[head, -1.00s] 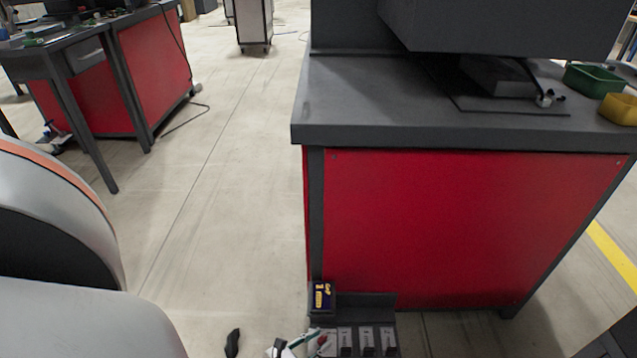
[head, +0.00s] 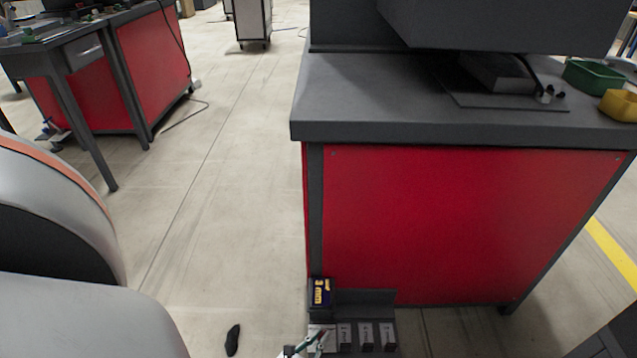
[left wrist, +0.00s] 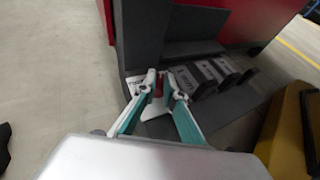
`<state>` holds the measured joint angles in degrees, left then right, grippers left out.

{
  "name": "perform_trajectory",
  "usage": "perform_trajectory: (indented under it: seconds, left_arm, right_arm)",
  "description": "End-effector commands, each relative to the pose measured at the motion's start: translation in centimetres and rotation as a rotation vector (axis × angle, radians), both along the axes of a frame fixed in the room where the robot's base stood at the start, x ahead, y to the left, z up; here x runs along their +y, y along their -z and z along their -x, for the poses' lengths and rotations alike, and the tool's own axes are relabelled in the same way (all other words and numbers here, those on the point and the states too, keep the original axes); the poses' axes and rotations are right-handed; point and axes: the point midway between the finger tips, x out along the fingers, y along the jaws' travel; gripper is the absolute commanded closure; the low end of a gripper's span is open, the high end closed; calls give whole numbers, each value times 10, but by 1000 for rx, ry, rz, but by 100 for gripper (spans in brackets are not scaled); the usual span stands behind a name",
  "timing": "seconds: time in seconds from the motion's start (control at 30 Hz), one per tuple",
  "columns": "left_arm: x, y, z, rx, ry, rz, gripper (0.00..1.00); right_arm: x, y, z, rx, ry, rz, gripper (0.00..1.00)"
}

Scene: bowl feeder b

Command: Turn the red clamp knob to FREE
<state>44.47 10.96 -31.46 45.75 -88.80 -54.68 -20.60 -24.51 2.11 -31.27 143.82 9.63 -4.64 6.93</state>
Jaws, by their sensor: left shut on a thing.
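My left gripper (head: 321,338) is at the bottom edge of the head view, by a dark fixture (head: 365,298) in front of the red cabinet. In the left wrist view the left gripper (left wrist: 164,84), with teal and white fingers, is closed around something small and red. This red piece (left wrist: 158,90) looks like the clamp knob, mostly hidden between the fingers. No FREE marking or pointer is readable. My right gripper is not in view.
A dark blue sign with yellow "3 mm" lettering (head: 321,292) stands at the fixture's left end. Several grey blocks with dark sides (left wrist: 207,78) stand in a row right of the gripper. A dark object (head: 232,340) lies on the open floor to the left.

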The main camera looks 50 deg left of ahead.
Motion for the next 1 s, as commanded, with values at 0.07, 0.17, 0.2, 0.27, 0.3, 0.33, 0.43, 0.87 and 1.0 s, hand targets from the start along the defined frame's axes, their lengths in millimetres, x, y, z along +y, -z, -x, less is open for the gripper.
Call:
perform_trajectory:
  seconds: [0.07,0.17,0.2,0.27,0.3,0.33,0.43,0.87,1.0]
  left_arm:
    - [0,0,0,1,1,1,100]
    - [0,0,0,1,1,1,85]
    - [0,0,0,1,1,1,75]
    - [0,0,0,0,2,1,74]
    - [0,0,0,0,2,1,74]
    - [0,0,0,0,2,1,74]
    - [0,0,0,0,2,1,74]
    - [0,-16,1,-1,1,3,74]
    - [0,-31,1,-1,1,3,74]
  right_arm:
    - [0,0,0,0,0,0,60]
    - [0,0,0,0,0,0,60]
    - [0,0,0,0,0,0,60]
    - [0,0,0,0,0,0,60]
    - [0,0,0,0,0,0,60]
    - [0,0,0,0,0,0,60]
    - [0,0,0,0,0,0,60]
    - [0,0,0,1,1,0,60]
    - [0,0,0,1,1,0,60]
